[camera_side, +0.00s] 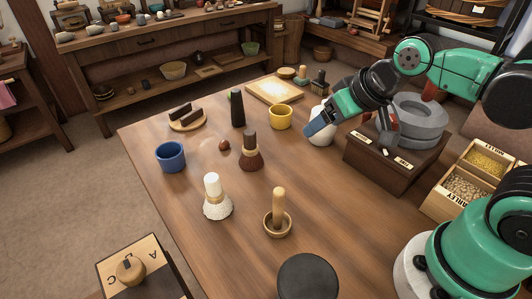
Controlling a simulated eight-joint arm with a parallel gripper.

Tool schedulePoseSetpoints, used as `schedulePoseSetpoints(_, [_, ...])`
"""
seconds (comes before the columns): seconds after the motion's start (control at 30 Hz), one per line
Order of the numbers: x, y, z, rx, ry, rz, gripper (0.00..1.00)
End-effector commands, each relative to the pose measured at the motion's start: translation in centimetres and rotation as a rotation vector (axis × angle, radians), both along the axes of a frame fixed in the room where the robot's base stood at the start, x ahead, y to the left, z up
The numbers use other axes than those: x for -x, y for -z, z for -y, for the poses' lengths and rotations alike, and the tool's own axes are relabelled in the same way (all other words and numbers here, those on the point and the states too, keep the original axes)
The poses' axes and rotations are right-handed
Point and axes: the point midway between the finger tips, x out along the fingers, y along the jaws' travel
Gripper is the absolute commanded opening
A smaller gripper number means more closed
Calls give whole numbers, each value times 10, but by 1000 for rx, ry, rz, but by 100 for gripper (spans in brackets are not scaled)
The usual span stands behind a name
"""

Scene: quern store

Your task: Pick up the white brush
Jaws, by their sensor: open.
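The white brush (213,184) stands upright on the wooden table, left of the middle, with its pale bristles down and its white handle up. A tan band shows between handle and bristles. My gripper (347,143) is open, well to the right of and behind the brush, at the table's far right beside the stone quern. No object shows between its fingers. A white rounded vessel (321,137) stands partly hidden behind one finger. The white brush is fully in view and nothing touches it.
A blue cup (171,157) and yellow cup (280,118) stand farther back. The quern (418,120) sits on a wooden box.

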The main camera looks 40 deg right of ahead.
Motion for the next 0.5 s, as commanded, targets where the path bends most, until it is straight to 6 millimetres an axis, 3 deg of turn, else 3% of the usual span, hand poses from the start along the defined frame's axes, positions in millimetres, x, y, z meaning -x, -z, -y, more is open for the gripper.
schedulePoseSetpoints(0.27, [-39,9,-48,-537,311,-234,72])
schedulePoseSetpoints(0.5, [-73,28,-95,-1002,588,-590,72])
